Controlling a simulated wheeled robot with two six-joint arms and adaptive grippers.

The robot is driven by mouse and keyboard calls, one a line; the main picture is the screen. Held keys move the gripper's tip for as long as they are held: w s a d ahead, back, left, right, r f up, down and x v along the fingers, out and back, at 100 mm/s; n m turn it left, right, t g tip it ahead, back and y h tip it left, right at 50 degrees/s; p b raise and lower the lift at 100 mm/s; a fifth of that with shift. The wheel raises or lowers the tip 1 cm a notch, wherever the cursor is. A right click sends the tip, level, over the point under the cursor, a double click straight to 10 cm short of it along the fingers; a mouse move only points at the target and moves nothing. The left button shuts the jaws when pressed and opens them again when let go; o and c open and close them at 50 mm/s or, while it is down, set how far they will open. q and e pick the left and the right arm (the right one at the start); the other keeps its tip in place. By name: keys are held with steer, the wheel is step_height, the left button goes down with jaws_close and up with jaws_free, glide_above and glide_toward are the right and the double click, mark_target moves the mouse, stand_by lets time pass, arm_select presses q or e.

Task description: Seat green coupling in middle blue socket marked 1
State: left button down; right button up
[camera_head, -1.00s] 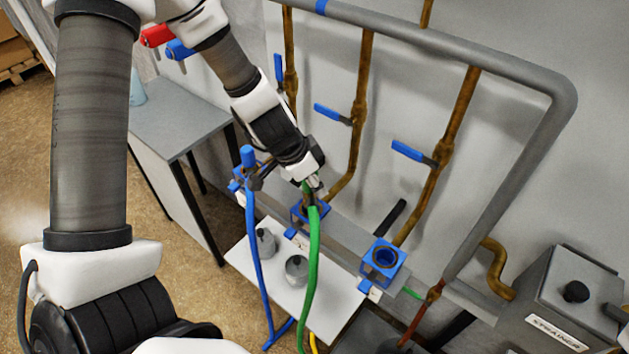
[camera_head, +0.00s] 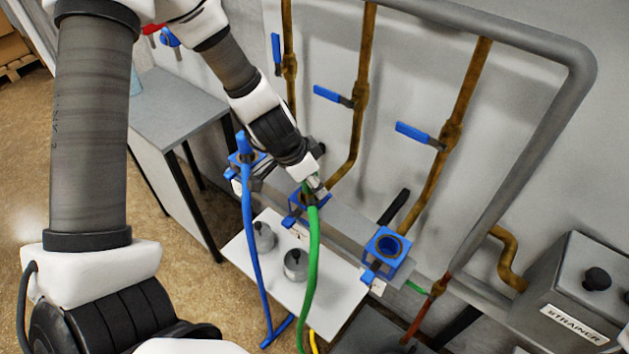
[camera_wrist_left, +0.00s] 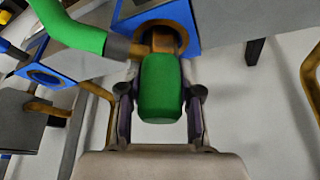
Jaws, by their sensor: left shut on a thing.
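My left gripper (camera_head: 314,188) is shut on the green coupling, just above the middle blue socket (camera_head: 298,203). In the left wrist view the green coupling (camera_wrist_left: 161,88) sits between the two fingers (camera_wrist_left: 160,112). Its brass end points at the brown ring opening of the blue socket (camera_wrist_left: 192,22) and overlaps it; I cannot tell how deep it is. A green hose (camera_head: 314,255) hangs down from the coupling. The gripper and coupling hide much of the socket in the head view. The socket's mark cannot be read. My right gripper is not in view.
An empty blue socket (camera_head: 386,247) stands to the right, and another at the left has a blue hose (camera_head: 250,220). Brass pipes with blue valve levers (camera_head: 332,95) rise behind. Grey knobbed pieces (camera_head: 296,264) sit on a white board below. A strainer box (camera_head: 575,290) is at right.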

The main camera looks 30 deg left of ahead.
arm_select(q)
steer(key=shift+f, duration=0.3)
stand_by(0.5)
steer(key=c, duration=0.7)
jaws_free()
steer(key=shift+r, duration=0.15)
